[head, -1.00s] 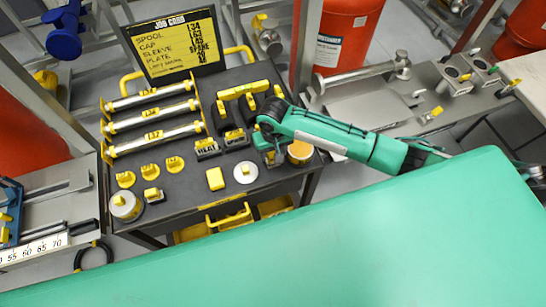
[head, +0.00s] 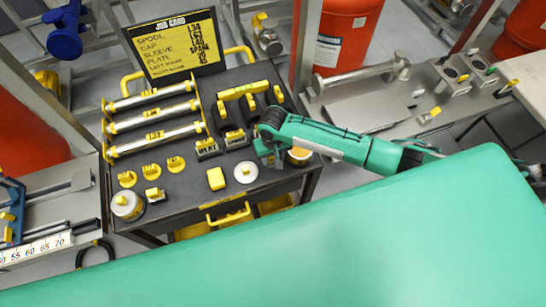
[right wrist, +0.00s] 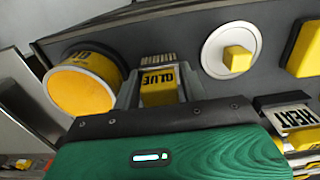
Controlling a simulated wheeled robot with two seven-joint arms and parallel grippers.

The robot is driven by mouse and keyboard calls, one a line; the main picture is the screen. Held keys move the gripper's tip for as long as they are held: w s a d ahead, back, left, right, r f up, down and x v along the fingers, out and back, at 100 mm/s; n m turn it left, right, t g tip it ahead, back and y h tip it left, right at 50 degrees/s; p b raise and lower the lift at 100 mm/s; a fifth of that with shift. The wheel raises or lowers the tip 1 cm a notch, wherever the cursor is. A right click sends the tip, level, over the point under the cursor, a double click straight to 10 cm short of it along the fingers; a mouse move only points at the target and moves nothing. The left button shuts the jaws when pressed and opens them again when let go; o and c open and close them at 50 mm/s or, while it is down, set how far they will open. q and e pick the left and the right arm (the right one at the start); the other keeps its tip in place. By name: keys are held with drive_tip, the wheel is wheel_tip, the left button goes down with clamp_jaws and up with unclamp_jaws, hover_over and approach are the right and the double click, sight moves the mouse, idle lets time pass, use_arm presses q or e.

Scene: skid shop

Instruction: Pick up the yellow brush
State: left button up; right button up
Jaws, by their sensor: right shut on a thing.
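The yellow brush (right wrist: 158,80), with pale bristles and the word GLUE on its side, shows in the right wrist view between the two fingers of my right gripper (right wrist: 160,92). The gripper is shut on it, low at the dark cart top. I cannot tell whether the brush still touches the surface. In the head view my right gripper (head: 270,158) is at the cart's right front, and it hides most of the brush. My left gripper is in neither view.
A yellow tin (right wrist: 80,88) stands close beside the gripper. A white disc with a yellow knob (head: 246,172), a yellow block (head: 216,179) and a HEAT block (head: 207,148) are on the cart (head: 185,205). A green surface (head: 330,240) fills the foreground.

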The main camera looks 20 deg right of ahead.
wheel_tip(320, 180, up, 20)
drive_tip(key=b, duration=0.3)
drive_tip(key=shift+o, duration=1.4)
drive_tip(key=shift+c, duration=0.8)
drive_tip(key=d+f, duration=0.3)
drive_tip(key=f, duration=0.1)
drive_tip(key=d+f+p, duration=0.1)
drive_tip(key=d+f, duration=0.2)
drive_tip(key=f, duration=0.2)
drive_tip(key=d+f+p, duration=0.1)
drive_tip(key=d+f, duration=0.2)
drive_tip(key=f, duration=0.1)
drive_tip(key=shift+w+d+f, duration=0.15)
drive_tip(key=shift+d+f, duration=0.1)
drive_tip(key=shift+f, duration=0.1)
